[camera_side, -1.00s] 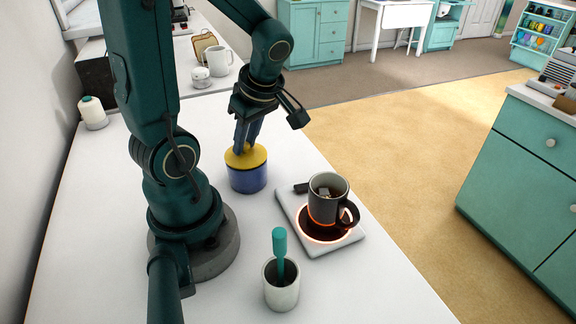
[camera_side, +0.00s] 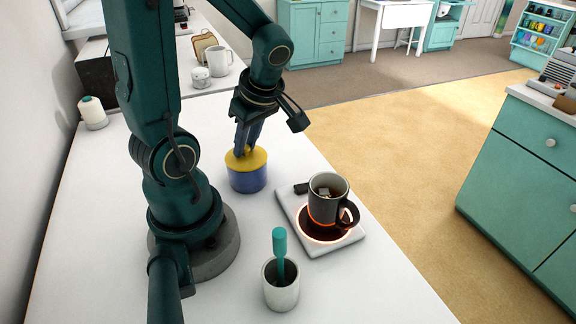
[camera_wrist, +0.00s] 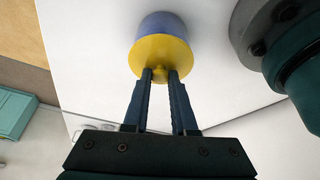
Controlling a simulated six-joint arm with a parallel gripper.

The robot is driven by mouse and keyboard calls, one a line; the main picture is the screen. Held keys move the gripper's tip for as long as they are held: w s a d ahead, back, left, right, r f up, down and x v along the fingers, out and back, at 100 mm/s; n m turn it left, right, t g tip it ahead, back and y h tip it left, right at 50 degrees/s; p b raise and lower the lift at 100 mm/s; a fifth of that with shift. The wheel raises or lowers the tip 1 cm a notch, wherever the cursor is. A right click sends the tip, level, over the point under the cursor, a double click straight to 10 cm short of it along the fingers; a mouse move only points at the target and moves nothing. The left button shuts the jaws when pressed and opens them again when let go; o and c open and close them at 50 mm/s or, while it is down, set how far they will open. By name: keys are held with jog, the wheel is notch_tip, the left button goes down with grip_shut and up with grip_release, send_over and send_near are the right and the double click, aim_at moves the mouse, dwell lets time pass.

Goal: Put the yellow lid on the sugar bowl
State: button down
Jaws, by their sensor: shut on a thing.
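The sugar bowl (camera_side: 248,180) is a round blue pot standing on the white counter in front of my arm. The yellow lid (camera_side: 258,158) lies over its top and looks about level in the side view. In the wrist view the yellow lid (camera_wrist: 160,53) covers the near end of the blue bowl (camera_wrist: 163,23). My gripper (camera_side: 247,150) points down from above, its fingers shut on the lid's small knob. The fingertips also show at the knob in the wrist view (camera_wrist: 160,73). I cannot tell whether the rim seats fully.
A dark mug (camera_side: 327,200) stands on a glowing warmer plate (camera_side: 347,243) to the right of the bowl. A white cup (camera_side: 281,291) holding a teal-handled tool (camera_side: 280,245) stands in front. Bare counter lies around the bowl's left and back.

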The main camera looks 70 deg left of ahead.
jog(key=c, duration=0.6)
grip_release()
jog(key=shift+c, duration=0.2)
jog(key=o, duration=0.6)
jog(key=shift+o, duration=0.2)
jog(key=shift+r, duration=0.1)
jog(key=shift+v, duration=3.45)
